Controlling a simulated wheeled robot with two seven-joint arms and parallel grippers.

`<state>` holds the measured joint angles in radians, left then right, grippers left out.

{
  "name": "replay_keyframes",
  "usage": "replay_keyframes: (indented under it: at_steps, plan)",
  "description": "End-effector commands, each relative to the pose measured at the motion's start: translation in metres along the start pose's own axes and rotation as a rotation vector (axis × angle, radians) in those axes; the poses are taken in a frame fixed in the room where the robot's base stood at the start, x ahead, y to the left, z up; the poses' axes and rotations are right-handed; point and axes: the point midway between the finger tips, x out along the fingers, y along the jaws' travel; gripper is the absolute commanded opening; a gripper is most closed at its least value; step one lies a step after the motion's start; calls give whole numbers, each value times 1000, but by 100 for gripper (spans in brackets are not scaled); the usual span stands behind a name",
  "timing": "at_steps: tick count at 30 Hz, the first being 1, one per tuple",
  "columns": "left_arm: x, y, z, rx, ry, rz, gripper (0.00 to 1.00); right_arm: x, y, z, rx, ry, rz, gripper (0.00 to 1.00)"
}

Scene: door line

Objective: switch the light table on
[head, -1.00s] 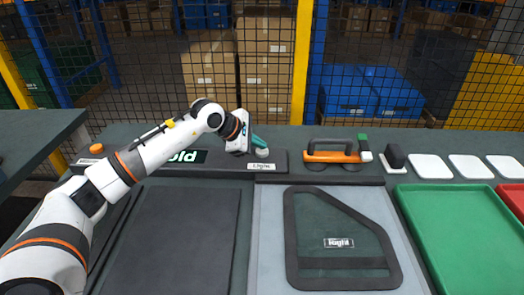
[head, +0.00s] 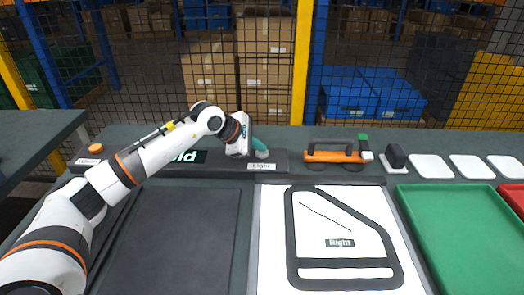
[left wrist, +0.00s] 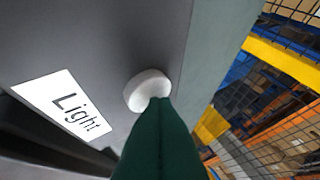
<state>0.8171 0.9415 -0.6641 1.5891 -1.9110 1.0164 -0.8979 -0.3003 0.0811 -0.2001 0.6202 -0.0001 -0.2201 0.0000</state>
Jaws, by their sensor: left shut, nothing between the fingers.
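The light table (head: 272,240) glows bright white in the head view. A dark door frame (head: 291,235) with a label reading "Right" lies on it, and a thin dark line (head: 325,217) shows inside its opening. The white round button (left wrist: 145,88) sits beside the "Light" label (left wrist: 66,105) on a dark strip, as the left wrist view shows. My left gripper (head: 260,148) is shut and empty, pointing down at this button. Its green fingertips (left wrist: 160,104) overlap the button's edge; they appear to touch it. My right gripper is out of view.
A green tray (head: 450,190), a red tray (head: 512,195) and several white pads (head: 470,167) are at the right. A dark mat (head: 170,240) lies at the left. An orange button (head: 96,148) sits on the strip's left end.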

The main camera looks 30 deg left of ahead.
Motion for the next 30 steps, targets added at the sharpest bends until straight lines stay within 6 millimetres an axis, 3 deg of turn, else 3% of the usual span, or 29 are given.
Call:
replay_keyframes:
  at_steps: [30]
  plan:
    - [-18, -14, -13, 0, 0, 0, 0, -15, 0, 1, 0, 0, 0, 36]
